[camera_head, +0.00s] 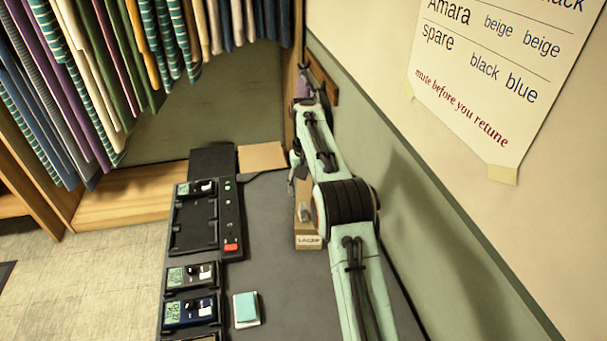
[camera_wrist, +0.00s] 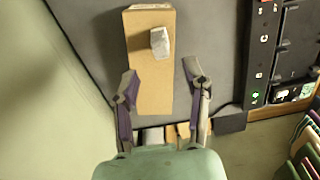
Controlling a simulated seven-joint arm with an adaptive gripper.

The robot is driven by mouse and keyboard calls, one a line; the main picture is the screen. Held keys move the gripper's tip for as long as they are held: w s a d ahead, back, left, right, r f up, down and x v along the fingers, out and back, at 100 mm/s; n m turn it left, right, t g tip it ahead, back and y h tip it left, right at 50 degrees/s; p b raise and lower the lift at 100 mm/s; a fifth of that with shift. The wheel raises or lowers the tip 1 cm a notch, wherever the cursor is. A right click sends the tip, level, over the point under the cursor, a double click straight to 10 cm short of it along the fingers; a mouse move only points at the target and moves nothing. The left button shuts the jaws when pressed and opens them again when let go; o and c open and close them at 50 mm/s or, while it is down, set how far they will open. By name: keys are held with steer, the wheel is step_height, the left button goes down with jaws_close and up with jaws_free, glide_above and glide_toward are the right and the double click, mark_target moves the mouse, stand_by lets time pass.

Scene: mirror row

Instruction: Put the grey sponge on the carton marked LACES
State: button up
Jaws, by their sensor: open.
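The carton marked LACES (camera_head: 308,241) stands on the dark grey table in the head view, partly hidden by my arm. The grey sponge (camera_head: 305,212) rests on its top. In the wrist view the sponge (camera_wrist: 159,42) lies on the brown carton top (camera_wrist: 150,90), toward the end farther from my gripper and a little right of its middle line. My gripper (camera_wrist: 160,76) is open and empty, its fingers either side of the carton in the picture. The sponge is beyond the fingertips, apart from them. How high the fingers are above the carton is hard to tell.
A black charging tray (camera_head: 195,220) and several radio-like devices (camera_head: 190,308) line the table's left side. A light blue pad of notes (camera_head: 246,308) lies near the front. A wall stands close on the right, and clothes (camera_head: 90,80) hang at the upper left.

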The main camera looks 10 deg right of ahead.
mark_target(304, 206)
steer(key=s+a+r, duration=0.1)
steer(key=s+r, duration=0.7)
steer(key=r, duration=0.4)
steer(key=s+a+r, duration=0.1)
steer(key=s+r, duration=0.1)
steer(key=s, duration=0.8)
steer(key=s+a+f, duration=0.1)
steer(key=s+f, duration=0.2)
steer(key=s, duration=0.8)
steer(key=s+a+f+n, duration=0.1)
steer(key=s+f, duration=0.3)
steer(key=s, duration=0.7)
steer(key=shift+s+a+f+y, duration=0.2)
steer(key=shift+a+y, duration=0.1)
steer(key=shift+y, duration=0.1)
